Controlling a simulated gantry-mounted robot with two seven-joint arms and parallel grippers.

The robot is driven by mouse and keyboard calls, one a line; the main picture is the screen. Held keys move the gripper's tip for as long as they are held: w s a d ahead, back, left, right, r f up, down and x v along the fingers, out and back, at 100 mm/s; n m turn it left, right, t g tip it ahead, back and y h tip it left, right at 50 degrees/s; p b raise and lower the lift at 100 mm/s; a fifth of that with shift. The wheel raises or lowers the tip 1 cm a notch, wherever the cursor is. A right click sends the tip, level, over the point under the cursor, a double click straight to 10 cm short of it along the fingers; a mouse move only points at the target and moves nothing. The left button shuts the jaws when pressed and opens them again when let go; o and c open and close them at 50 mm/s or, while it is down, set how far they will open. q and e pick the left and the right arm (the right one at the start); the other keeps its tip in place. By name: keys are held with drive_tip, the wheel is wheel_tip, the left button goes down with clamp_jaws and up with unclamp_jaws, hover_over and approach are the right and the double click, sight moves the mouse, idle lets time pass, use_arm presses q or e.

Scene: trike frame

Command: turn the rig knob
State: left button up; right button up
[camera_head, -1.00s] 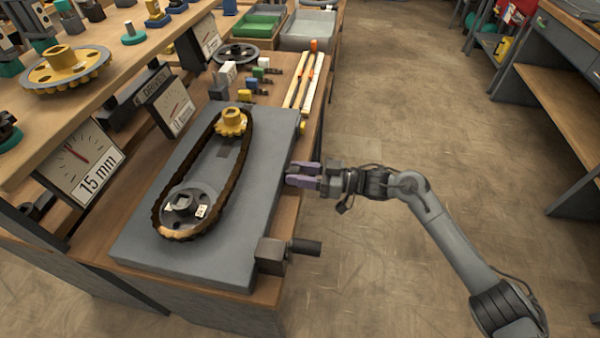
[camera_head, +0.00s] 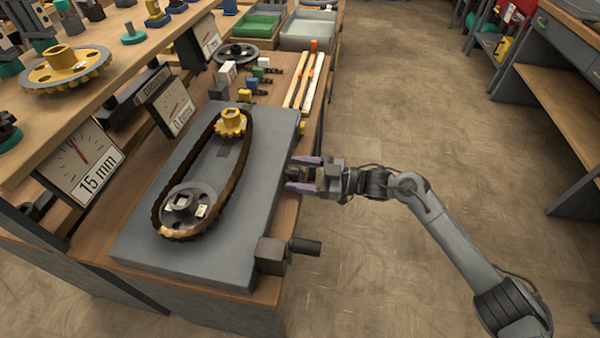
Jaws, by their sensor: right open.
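The rig knob (camera_head: 304,247) is a dark cylinder sticking out to the right from a grey block (camera_head: 271,256) at the near right corner of the rig's grey plate (camera_head: 235,255). On the plate, a dark chain (camera_head: 160,197) loops around a small yellow sprocket (camera_head: 231,122) and a larger grey wheel (camera_head: 190,205). My right gripper (camera_head: 291,174) is open and empty at the plate's right edge. Its two purple fingers are apart and point left, beyond the knob and not touching it. My left gripper is not in view.
Dial displays stand along the left side, one labelled 15 mm (camera_head: 97,177). A raised shelf (camera_head: 20,140) at the left holds a yellow sprocket (camera_head: 66,70). Pale sticks (camera_head: 312,85) and small blocks lie beyond the plate. The floor to the right is clear.

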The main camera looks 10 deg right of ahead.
drive_tip(key=shift+s+d+r, duration=0.1)
drive_tip(key=shift+d, duration=0.45)
drive_tip(key=p+v, duration=0.3)
drive_tip(key=v, duration=0.6)
drive_tip(key=shift+s+d, duration=0.15)
drive_tip(key=shift+d, duration=0.15)
